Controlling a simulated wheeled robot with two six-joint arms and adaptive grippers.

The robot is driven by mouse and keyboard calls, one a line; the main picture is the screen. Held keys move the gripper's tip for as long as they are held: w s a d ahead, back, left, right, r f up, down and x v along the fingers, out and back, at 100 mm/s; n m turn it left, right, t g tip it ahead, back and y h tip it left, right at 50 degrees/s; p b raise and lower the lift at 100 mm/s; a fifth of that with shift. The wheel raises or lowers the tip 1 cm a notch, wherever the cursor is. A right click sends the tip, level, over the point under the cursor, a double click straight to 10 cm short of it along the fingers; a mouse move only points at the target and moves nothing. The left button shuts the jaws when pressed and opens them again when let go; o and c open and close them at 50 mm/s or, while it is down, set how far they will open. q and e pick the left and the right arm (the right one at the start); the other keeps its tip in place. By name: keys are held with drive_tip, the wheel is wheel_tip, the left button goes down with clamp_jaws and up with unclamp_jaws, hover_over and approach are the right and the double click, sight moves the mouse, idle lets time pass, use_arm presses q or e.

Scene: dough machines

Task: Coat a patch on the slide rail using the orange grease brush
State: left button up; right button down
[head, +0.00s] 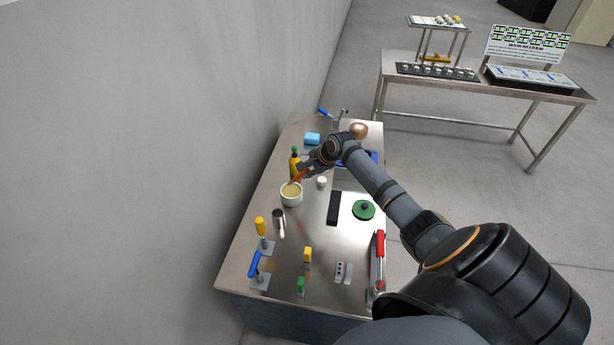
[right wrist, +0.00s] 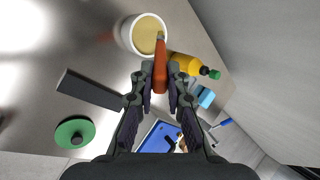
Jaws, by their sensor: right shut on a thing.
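My right gripper (head: 307,169) is shut on the orange grease brush (head: 297,177), which points down toward a white cup of yellowish grease (head: 291,195). In the right wrist view, the brush (right wrist: 160,66) lies between the fingers of my right gripper (right wrist: 160,84). Its tip overlaps the grease in the cup (right wrist: 149,37); I cannot tell how deep it is. A flat dark bar (head: 334,208) lies on the steel table; it may be the slide rail, but I cannot tell for sure. It also shows in the right wrist view (right wrist: 90,89). My left gripper is out of view.
A yellow bottle (head: 294,167) with a green cap stands close behind the cup. A green round lid (head: 364,210), a metal cylinder (head: 279,218), a red-handled tool (head: 380,246) and upright yellow and blue handles share the table (head: 321,277). A wall runs along the left side.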

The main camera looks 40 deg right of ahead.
drive_tip(key=shift+r, duration=1.85)
drive_tip(key=shift+f, duration=0.1)
